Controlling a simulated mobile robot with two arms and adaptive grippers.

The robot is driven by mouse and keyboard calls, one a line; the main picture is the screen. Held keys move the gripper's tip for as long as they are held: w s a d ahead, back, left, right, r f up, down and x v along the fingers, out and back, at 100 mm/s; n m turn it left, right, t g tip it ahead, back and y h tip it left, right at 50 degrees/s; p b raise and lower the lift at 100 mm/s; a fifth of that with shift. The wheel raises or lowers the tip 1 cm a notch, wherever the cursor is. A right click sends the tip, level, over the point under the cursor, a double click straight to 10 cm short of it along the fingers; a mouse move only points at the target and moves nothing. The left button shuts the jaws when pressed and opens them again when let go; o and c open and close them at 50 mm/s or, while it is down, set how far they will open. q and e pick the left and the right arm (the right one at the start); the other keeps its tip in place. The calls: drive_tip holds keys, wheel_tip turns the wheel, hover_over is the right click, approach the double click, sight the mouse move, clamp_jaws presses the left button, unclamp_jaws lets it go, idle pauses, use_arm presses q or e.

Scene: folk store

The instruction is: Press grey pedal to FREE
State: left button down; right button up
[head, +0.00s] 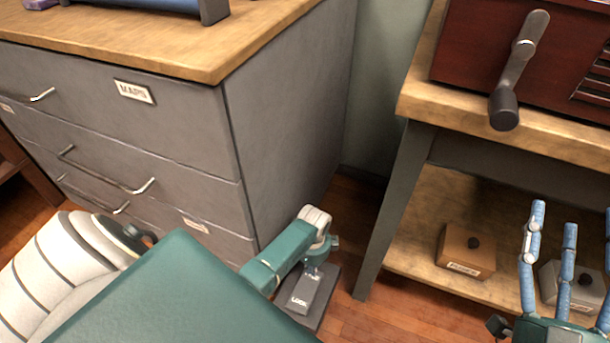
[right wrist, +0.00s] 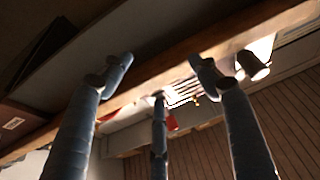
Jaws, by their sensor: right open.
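The grey pedal (head: 304,293) is on a dark base on the floor, between the grey cabinet and the workbench. A small label at its near end seems to read LOCK; the marking farther up is too small to read surely. My left arm comes in from the left, and its end, the left gripper (head: 319,244), is right over the pedal's far end. My right gripper (head: 548,255), with blue fingers spread, is open and empty at the lower right, well away from the pedal.
The grey drawer cabinet (head: 290,120) stands left of the pedal. The workbench (head: 400,190) on the right bears a red box with a crank (head: 515,75). On its lower shelf are a brown box (head: 467,252) and a grey box (head: 575,287).

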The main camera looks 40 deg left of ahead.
use_arm(q)
drive_tip(key=shift+r+p, duration=0.6)
drive_tip(key=shift+r, duration=0.05)
drive_tip(key=shift+r+p, duration=0.5)
drive_tip(key=shift+p, duration=0.05)
drive_tip(key=shift+r, duration=0.2)
use_arm(e)
wheel_tip(320, 180, down, 15)
drive_tip(key=d+g+h, duration=0.2)
drive_tip(key=g+h, duration=0.1)
drive_tip(key=g, duration=0.4)
use_arm(q)
drive_tip(key=shift+r+p, duration=1.2)
drive_tip(key=shift+p, duration=0.35)
use_arm(e)
drive_tip(key=s+d+f+g+h, duration=0.1)
drive_tip(key=s+d+f+g, duration=0.3)
drive_tip(key=s+f+g, duration=0.3)
drive_tip(key=shift+s+d+f+m+g+h, duration=0.15)
drive_tip(key=shift+s+f+m+g+h, duration=0.2)
drive_tip(key=shift+s+f, duration=1.8)
drive_tip(key=shift+w+f, duration=0.1)
drive_tip(key=shift+w, duration=0.05)
